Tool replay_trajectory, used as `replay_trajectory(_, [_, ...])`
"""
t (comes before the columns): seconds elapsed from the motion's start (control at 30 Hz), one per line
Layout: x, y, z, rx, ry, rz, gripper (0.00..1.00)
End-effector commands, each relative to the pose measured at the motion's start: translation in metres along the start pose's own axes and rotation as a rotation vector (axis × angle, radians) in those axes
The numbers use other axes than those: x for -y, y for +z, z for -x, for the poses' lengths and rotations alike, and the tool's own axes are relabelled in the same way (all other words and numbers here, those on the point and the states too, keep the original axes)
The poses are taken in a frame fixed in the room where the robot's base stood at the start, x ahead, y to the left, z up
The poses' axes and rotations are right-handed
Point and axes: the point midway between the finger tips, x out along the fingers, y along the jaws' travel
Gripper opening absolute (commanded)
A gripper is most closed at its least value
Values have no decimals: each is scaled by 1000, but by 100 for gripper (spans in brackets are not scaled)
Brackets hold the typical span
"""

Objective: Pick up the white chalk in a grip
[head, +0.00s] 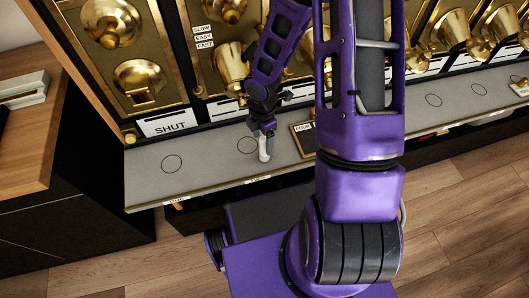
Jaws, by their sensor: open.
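The white chalk (264,153) is a small white stick that looks upright over the grey shelf (210,165), near the shelf's front edge. My gripper (264,132) points down right above the chalk, with its fingertips at the chalk's upper end. The gripper is open. The fingers are small and dark here, so I cannot tell whether they touch the chalk or stand around its top.
A dark wood-framed slate (304,138) lies just right of the chalk, partly behind my arm. Brass bins (142,83) line the back of the shelf. A "SHUT" card (170,122) stands at left. A wooden counter (30,135) is farther left. Drawn circles mark the shelf.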

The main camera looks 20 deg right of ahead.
Motion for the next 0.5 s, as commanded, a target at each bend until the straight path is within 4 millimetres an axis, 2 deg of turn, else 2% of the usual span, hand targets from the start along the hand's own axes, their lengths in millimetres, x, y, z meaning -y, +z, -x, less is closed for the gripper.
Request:
replay_trajectory(0.33, [5,4,-46,0,-2,1,77])
replay_trajectory(0.5, [4,5,-51,1,0,-1,77])
